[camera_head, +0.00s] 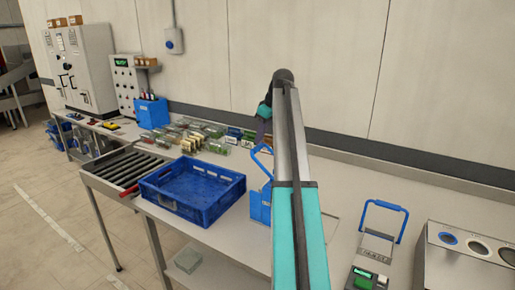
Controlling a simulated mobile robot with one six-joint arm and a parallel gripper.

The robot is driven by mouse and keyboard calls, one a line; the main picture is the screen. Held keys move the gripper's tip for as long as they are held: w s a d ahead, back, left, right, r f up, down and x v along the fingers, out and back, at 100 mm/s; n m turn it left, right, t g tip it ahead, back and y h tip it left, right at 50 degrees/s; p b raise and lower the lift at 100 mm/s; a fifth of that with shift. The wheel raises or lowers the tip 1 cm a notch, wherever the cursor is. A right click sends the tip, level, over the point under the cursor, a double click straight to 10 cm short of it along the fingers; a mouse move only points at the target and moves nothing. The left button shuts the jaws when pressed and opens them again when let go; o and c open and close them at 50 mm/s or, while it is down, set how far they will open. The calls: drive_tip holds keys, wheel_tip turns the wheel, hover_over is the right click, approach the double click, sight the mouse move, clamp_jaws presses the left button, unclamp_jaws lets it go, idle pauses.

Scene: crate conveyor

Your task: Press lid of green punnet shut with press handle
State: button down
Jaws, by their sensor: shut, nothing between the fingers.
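Another blue handle (385,206) rises from a device at the right.
An empty-looking blue crate (190,207) sits at the table's front beside a roller conveyor (128,168). A blue bin (151,112) stands at the back left.

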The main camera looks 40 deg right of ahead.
drive_tip(key=shift+w+v, duration=0.2)
drive_tip(key=shift+v, duration=1.2)
drive_tip(key=shift+r, duration=0.2)
